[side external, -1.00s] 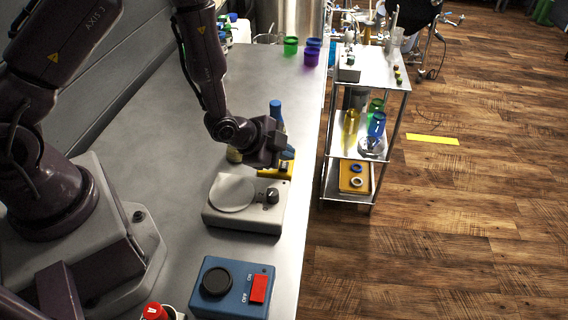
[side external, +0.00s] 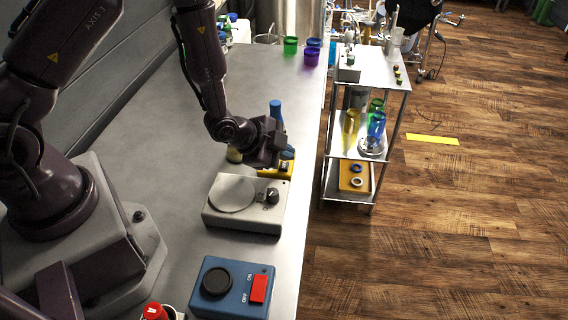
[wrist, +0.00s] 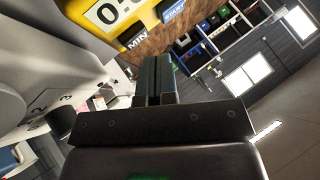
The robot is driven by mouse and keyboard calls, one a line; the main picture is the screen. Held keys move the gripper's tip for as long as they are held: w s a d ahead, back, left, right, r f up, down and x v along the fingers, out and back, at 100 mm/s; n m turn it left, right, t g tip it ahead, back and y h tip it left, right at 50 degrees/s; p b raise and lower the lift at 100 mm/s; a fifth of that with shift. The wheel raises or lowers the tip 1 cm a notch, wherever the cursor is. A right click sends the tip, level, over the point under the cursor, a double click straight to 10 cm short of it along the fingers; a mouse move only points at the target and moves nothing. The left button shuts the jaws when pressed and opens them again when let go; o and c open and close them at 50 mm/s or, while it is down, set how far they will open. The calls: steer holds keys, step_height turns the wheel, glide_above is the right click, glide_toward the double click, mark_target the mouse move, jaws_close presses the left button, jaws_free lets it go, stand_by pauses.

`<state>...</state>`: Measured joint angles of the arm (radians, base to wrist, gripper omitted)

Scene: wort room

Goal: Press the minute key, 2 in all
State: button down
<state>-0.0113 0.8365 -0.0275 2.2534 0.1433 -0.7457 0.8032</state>
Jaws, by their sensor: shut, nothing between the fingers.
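The yellow timer (side external: 288,168) stands on the bench behind the white hotplate, partly hidden by my gripper (side external: 272,164). In the wrist view the timer (wrist: 143,18) shows at the top, with part of its display (wrist: 108,12) reading a 0. Its dark minute key (wrist: 137,41), marked MIN, is on the edge nearer the fingers, and a blue key (wrist: 172,10) is beside it. My gripper's fingers (wrist: 154,75) are shut and empty, just below the minute key in the picture. I cannot tell whether the fingertips touch it.
A white hotplate (side external: 246,217) with a round plate and knob stands in front of the timer. A blue box (side external: 232,287) with a red switch is nearer the camera. A blue-capped bottle (side external: 276,112) stands behind my gripper. A steel cart (side external: 372,67) is right of the bench.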

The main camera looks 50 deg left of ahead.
mark_target(284, 166)
steer(key=shift+f, duration=0.15)
steer(key=shift+f, duration=0.25)
steer(key=shift+f, duration=0.45)
stand_by(0.7)
stand_by(0.4)
steer(key=shift+r, duration=0.85)
steer(key=shift+r, duration=2.55)
stand_by(0.3)
